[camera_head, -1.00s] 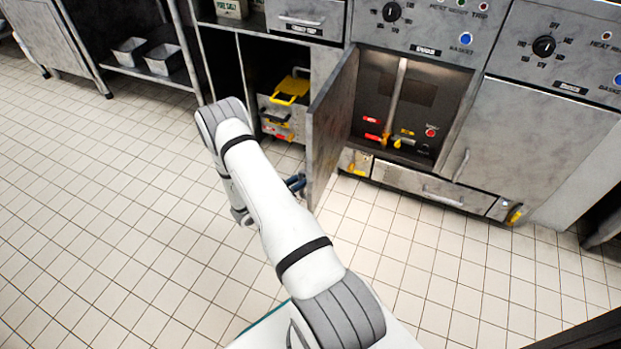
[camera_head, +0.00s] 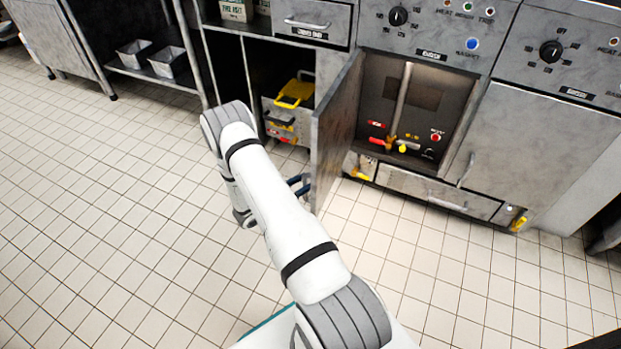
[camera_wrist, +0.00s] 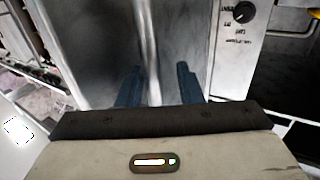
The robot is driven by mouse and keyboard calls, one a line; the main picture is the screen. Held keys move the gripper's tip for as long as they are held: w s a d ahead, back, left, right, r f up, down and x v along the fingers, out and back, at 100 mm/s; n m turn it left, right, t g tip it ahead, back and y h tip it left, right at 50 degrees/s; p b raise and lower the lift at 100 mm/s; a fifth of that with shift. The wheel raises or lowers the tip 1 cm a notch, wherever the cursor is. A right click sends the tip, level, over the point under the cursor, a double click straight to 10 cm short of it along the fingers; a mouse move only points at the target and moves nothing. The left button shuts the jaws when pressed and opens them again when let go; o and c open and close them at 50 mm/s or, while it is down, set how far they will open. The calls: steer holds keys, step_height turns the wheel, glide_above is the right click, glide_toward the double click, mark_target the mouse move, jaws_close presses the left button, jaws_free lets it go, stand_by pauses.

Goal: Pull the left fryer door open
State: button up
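The left fryer door (camera_head: 334,132) is a grey metal panel swung wide open, roughly square to the fryer front. The left fryer's lit cabinet (camera_head: 408,98) shows behind it, with a pipe and red and yellow valve handles. My gripper (camera_head: 300,184) is low on the door's outer face, its blue fingers partly hidden by my arm and the door edge. In the wrist view, the fingers of my gripper (camera_wrist: 158,86) are apart. A bright vertical bar, apparently the door handle (camera_wrist: 150,50), runs between them with a gap visible on the right. Contact cannot be told.
The right fryer door (camera_head: 535,143) is shut. A drawer (camera_head: 440,192) sits below the open cabinet. An open bay with yellow-handled items (camera_head: 295,92) lies left of the door. Two metal pans (camera_head: 168,62) stand on a low shelf. The tiled floor (camera_head: 110,210) is clear at left.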

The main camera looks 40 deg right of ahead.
steer(key=a+p, duration=0.2)
steer(key=a, duration=0.5)
steer(key=shift+a, duration=0.4)
